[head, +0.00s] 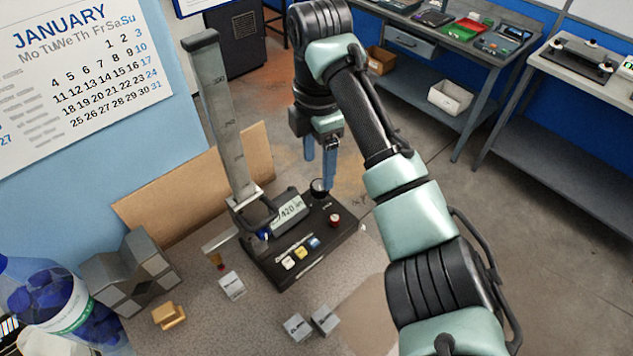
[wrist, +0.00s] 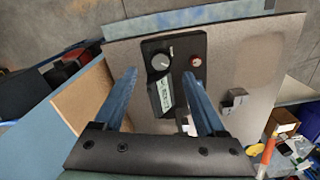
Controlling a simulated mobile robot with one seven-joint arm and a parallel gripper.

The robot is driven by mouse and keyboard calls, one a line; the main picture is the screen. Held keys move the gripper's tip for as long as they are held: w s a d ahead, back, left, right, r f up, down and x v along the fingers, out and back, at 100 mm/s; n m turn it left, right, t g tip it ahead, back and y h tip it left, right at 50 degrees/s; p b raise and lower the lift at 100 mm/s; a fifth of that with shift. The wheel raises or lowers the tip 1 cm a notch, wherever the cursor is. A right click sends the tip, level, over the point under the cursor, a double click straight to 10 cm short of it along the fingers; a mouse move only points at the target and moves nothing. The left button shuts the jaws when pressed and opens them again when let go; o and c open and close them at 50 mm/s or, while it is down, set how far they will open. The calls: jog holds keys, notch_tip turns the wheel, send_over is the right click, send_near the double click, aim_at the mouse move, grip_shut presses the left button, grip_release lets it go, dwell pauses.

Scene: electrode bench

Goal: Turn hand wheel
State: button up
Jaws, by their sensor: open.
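The hand wheel looks to be a round dark knob (head: 319,187) at the back right corner of a black instrument base (head: 290,252). In the wrist view the knob (wrist: 161,62) shows a pale mark on its face. My gripper (head: 319,173) points down above the knob, its two blue fingers apart and empty. In the wrist view the fingertips (wrist: 160,75) lie either side of the knob's position. The exact gap in height between fingertips and knob is hard to tell.
A tall grey scale column (head: 222,120) rises left of the knob beside a display (head: 287,210). A red button (head: 334,220) and several coloured buttons are on the base. Small grey blocks (head: 298,327), a stepped block (head: 130,275) and a blue-filled bottle (head: 45,300) stand on the bench.

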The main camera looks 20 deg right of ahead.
aim_at(320, 185)
jog(key=f, duration=0.2)
jog(key=f+p, duration=0.1)
jog(key=f, duration=0.1)
jog(key=shift+s+d, duration=0.1)
jog(key=shift+d, duration=0.15)
jog(key=shift+a+f, duration=0.15)
jog(key=shift+f, duration=0.35)
grip_shut()
